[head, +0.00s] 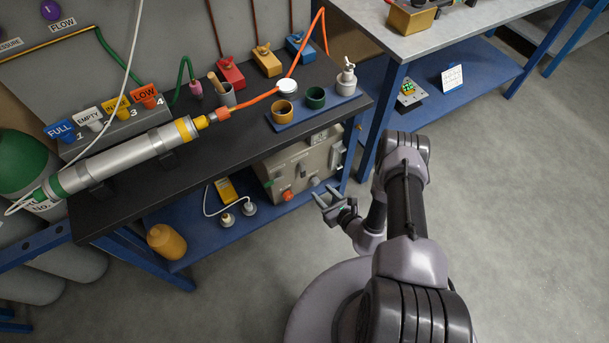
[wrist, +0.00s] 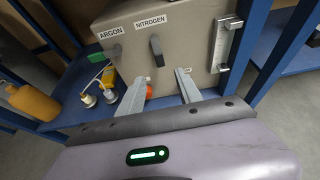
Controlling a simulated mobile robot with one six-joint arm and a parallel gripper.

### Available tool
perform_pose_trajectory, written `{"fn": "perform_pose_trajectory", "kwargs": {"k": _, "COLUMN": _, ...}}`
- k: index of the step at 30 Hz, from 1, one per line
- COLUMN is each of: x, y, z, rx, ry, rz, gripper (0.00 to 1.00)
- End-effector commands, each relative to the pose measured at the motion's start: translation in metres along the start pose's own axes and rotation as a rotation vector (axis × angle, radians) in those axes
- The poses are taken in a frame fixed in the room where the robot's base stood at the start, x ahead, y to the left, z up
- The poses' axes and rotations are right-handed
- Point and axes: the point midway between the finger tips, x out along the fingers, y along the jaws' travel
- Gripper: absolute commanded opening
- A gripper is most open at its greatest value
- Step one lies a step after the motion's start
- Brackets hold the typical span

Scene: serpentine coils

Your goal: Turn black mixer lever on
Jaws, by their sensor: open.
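The mixer is a beige box (wrist: 120,25) with ARGON and NITROGEN labels. In the head view the box (head: 300,165) sits on the lower blue shelf. Its black lever (wrist: 156,50) is on the front face below the NITROGEN label and points roughly downward. I cannot make the lever out clearly in the head view. My gripper (wrist: 161,84) is open and empty, its two fingers pointing at the box with the lever just beyond and between the tips. The fingers look apart from the lever. In the head view my gripper (head: 328,194) is in front of the box.
A green part (wrist: 97,57) is under the ARGON label, and an orange knob (wrist: 149,91) shows between my fingers. A metal handle (wrist: 222,45) is on the box's right side. A blue table leg (wrist: 277,50) stands right of it. A yellow bottle (head: 166,241) is at the shelf's left.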

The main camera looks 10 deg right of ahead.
Motion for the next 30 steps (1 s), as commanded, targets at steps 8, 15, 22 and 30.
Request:
{"fn": "perform_pose_trajectory", "kwargs": {"k": 8, "x": 0.085, "y": 0.002, "z": -0.005, "rx": -0.002, "ry": -0.004, "rz": 0.005, "gripper": 0.42}}
{"fn": "perform_pose_trajectory", "kwargs": {"k": 15, "x": 0.128, "y": 0.002, "z": -0.002, "rx": -0.001, "ry": -0.003, "rz": 0.004, "gripper": 0.42}}
{"fn": "perform_pose_trajectory", "kwargs": {"k": 22, "x": 0.136, "y": 0.001, "z": 0.000, "rx": 0.001, "ry": -0.001, "rz": 0.003, "gripper": 0.42}}
{"fn": "perform_pose_trajectory", "kwargs": {"k": 30, "x": 0.136, "y": 0.001, "z": 0.000, "rx": 0.001, "ry": -0.001, "rz": 0.003, "gripper": 0.18}}
